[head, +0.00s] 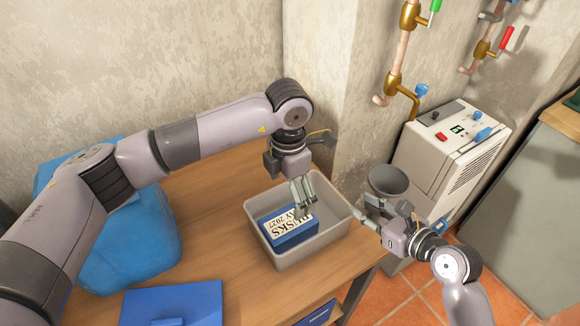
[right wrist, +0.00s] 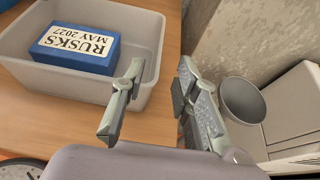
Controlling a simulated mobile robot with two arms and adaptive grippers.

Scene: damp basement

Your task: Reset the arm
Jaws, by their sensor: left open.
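My left gripper (head: 303,194) hangs from its arm above the grey bin (head: 337,231), its fingers pointing down by the blue box (head: 291,239). Its fingers are open, and I cannot tell whether they touch the box. The box is labelled "RUSKS MAY 2027" and lies in the bin; both also show in the right wrist view, box (right wrist: 75,62) and bin (right wrist: 60,88). My right gripper (head: 362,209) is beside the bin's right side, past the table edge. In the right wrist view its two fingers (right wrist: 160,80) are apart with nothing between them.
The wooden table (head: 210,214) carries a blue jerrycan (head: 130,240) at left and a flat blue item (head: 172,303) in front. A dark funnel (head: 388,180) stands beside my right gripper, before a white machine (head: 446,152). Pipes with valves (head: 398,60) run up the wall.

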